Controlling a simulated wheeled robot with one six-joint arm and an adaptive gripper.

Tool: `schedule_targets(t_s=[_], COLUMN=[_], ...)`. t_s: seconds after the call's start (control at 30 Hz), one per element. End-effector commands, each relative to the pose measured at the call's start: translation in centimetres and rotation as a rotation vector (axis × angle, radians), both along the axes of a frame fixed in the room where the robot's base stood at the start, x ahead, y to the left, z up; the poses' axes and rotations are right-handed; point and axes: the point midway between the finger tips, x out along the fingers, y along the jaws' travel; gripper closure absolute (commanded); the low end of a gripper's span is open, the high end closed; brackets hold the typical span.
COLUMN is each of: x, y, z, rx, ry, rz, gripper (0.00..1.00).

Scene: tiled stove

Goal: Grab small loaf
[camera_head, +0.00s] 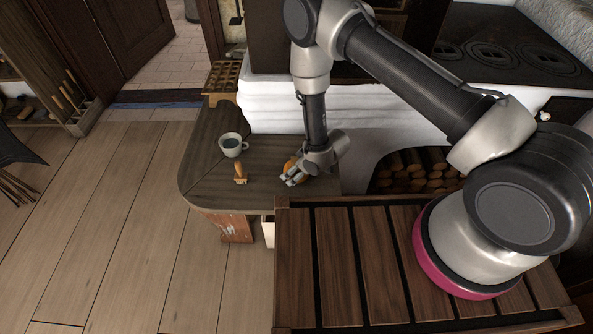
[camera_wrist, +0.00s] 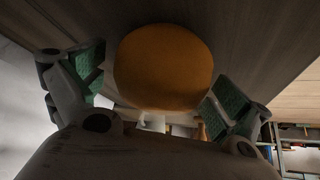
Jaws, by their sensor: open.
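The small loaf (camera_wrist: 163,66) is a rounded orange-brown shape in the wrist view, lying between my open fingers. In the head view the loaf (camera_head: 289,165) shows only in part, mostly hidden behind my gripper (camera_head: 292,180). My gripper (camera_wrist: 163,95) also shows in the wrist view, with green pads on either side of the loaf. The loaf rests on the dark wooden bench (camera_head: 205,182).
A cup (camera_head: 233,145) with dark contents stands on the bench to the left. A small orange-brown figure-like object (camera_head: 240,173) stands in front of it. White stove steps (camera_head: 262,95) rise behind the bench. A firewood niche (camera_head: 415,168) lies to the right.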

Motion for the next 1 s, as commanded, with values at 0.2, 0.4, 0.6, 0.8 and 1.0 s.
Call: schedule_targets(t_s=[0.2,0.4,0.6,0.8,1.0], x=[0.0,0.0,0.0,0.0,0.1], y=[0.0,0.0,0.0,0.0,0.1], z=[0.0,0.0,0.0,0.6,3.7], rx=[-0.001,-0.001,0.0,0.0,0.002], ry=[0.001,0.001,0.0,0.0,-0.002], rz=[0.0,0.0,0.0,0.0,-0.001], gripper=[0.04,0.4,0.46,0.46,0.46])
